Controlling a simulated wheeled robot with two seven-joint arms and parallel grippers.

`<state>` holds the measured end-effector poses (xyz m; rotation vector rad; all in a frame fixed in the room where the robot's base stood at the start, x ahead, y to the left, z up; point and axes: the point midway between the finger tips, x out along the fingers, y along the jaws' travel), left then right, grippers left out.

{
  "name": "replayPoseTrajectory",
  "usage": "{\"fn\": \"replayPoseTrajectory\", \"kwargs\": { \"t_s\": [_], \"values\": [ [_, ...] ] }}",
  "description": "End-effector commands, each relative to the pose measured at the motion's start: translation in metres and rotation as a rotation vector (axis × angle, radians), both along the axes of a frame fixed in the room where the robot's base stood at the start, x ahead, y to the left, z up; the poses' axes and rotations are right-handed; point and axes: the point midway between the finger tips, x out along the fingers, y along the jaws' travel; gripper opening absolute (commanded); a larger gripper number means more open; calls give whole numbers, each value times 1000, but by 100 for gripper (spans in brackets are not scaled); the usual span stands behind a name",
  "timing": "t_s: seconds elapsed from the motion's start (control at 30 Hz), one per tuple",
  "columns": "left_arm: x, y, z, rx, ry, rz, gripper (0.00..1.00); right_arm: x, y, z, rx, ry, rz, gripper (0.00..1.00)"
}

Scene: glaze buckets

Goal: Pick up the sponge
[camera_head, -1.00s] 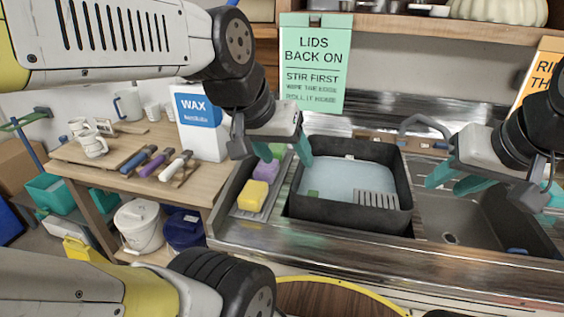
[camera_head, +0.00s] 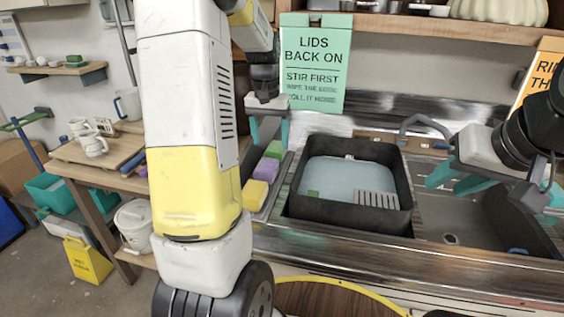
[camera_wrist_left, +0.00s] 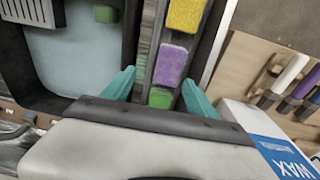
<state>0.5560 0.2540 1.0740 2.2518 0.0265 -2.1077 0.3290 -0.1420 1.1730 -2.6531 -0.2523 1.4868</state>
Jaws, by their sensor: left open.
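A yellow sponge (camera_head: 254,194), a purple sponge (camera_head: 266,169) and a green sponge (camera_head: 275,149) lie in a row in a narrow grey tray left of the black basin. My left gripper (camera_head: 268,134) is open, pointing down over the far end of the row, near the green sponge. In the left wrist view, the purple sponge (camera_wrist_left: 170,65) and green sponge (camera_wrist_left: 160,97) show between its spread fingers (camera_wrist_left: 158,82); the yellow sponge (camera_wrist_left: 187,14) lies beyond. The fingers hold nothing. My right gripper (camera_head: 495,185) hangs over the sink, fingers apart and empty.
The black basin (camera_head: 398,180) of pale water stands right of the tray, with a small green piece and a grey grille inside. A wooden table (camera_head: 70,152) with mugs is at left. A white WAX box (camera_wrist_left: 262,122) stands close to my left gripper.

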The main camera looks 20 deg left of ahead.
Motion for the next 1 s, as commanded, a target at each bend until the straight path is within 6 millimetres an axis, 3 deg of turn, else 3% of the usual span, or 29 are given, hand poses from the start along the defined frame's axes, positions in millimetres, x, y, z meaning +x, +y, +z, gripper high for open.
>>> {"fn": "replayPoseTrajectory", "kwargs": {
  "t_s": [0.1,0.23,0.57,0.8,1.0],
  "values": [
    [15,12,-23,17,46,6,67,0,0,0,0,0,0,36],
    [21,18,-35,26,67,9,67,0,0,0,0,0,0,36],
    [19,19,-70,26,71,9,67,0,0,0,0,0,0,36],
    [14,21,-105,26,71,8,67,0,0,0,0,0,0,36],
    [14,21,-113,26,67,8,67,0,0,0,0,0,0,36]
  ]
}}
